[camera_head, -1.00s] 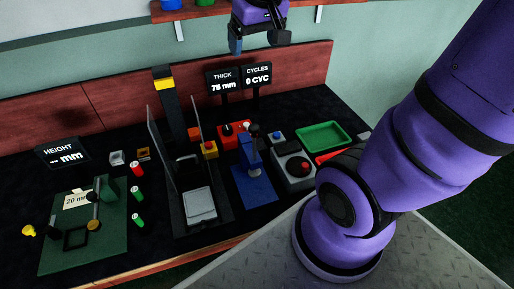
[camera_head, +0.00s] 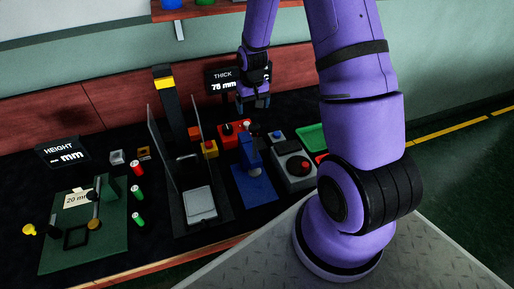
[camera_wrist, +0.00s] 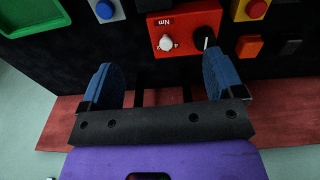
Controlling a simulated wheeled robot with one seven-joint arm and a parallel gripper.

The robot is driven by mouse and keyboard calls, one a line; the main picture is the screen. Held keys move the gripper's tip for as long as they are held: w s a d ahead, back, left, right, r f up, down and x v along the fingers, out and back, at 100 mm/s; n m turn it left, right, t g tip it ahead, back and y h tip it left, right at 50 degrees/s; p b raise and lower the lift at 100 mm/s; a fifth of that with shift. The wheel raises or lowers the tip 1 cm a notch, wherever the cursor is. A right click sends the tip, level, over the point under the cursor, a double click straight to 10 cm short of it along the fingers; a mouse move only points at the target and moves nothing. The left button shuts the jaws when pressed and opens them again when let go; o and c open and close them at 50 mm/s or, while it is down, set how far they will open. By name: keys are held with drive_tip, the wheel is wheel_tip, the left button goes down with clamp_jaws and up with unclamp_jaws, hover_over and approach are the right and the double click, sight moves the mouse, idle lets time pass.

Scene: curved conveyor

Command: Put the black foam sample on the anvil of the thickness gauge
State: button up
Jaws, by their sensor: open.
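The blue device (camera_head: 249,153) on a blue base plate, probably the thickness gauge, stands mid-table in the head view; its anvil cannot be made out. The THICK display (camera_head: 222,80) behind it reads about 75 mm. A small dark block (camera_wrist: 290,47), possibly the black foam sample, lies beside an orange block (camera_wrist: 248,47) in the wrist view. I cannot pick it out in the head view. My gripper (camera_head: 254,103) hangs above the back of the table, in front of the displays. Its blue fingers (camera_wrist: 161,76) are apart and empty in the wrist view.
A red box with knobs (camera_wrist: 185,33) lies near my gripper. A grey box with a red button (camera_head: 295,170) and a green tray (camera_head: 310,138) stand to the right. Upright clear panels (camera_head: 158,158) stand left of the blue device. A red back wall (camera_head: 120,88) bounds the table.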

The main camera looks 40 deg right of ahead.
hover_over(257, 144)
wheel_tip(257, 144, down, 9)
drive_tip(key=shift+g, duration=0.3)
wheel_tip(257, 144, down, 11)
drive_tip(key=shift+r, duration=0.1)
drive_tip(key=c, duration=0.7)
